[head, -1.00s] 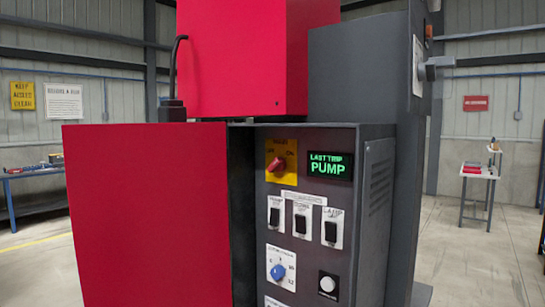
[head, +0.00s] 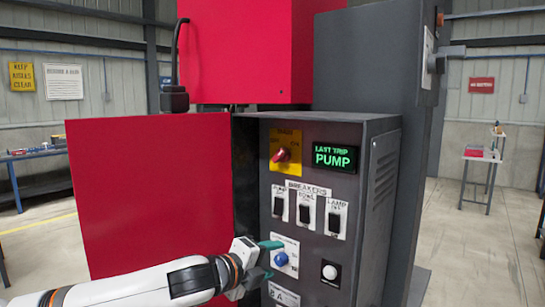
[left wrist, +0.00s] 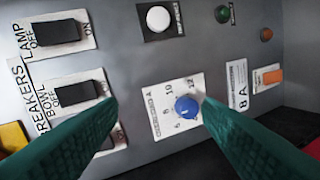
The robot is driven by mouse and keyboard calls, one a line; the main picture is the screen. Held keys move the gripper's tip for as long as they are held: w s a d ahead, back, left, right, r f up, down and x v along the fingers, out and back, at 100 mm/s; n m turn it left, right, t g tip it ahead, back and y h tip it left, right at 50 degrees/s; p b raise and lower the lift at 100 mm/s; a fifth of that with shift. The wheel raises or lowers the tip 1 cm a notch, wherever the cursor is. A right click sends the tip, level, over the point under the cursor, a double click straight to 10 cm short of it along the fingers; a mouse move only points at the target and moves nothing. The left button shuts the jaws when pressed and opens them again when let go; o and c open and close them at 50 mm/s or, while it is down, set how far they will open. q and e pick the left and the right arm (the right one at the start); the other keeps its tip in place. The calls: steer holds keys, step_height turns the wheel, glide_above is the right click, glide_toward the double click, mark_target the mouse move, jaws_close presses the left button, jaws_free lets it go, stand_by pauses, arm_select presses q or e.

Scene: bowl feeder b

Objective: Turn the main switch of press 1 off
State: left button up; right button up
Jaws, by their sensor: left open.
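The main switch (head: 283,155) is a red rotary knob on a yellow plate at the upper left of the grey control panel (head: 270,185). Its handle looks slanted; I cannot surely read its setting. In the left wrist view only a bit of yellow plate (left wrist: 12,137) shows at the left edge. My left gripper (head: 267,258) is open and empty, below the main switch, in front of the lower panel. In the left wrist view its green fingers (left wrist: 158,108) frame the area of a blue dial (left wrist: 187,106), near the right finger. My right gripper is not in view.
Three black breaker switches (head: 306,213) sit between main switch and blue dial. A green display (head: 335,157) reads "LAST TRIP PUMP". A white button (head: 330,272) is at the lower right. A large red panel (head: 150,200) stands out to the left of the controls.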

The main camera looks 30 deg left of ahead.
arm_select(q)
step_height(320, 180, up, 13)
steer(key=s+a+m+t, duration=0.2)
steer(key=a+m, duration=0.1)
steer(key=m, duration=0.1)
steer(key=m+t, duration=0.1)
steer(key=m, duration=0.1)
glide_toward(277, 156)
steer(key=s, duration=0.4)
steer(key=w+p, duration=0.6)
steer(key=w, duration=0.1)
steer(key=w+p, duration=0.3)
steer(key=w, duration=0.1)
steer(key=shift+w+d+r, duration=0.1)
steer(key=shift+w+d, duration=0.15)
steer(key=shift+d, duration=0.05)
steer(key=shift+w, duration=0.5)
steer(key=c, duration=1)
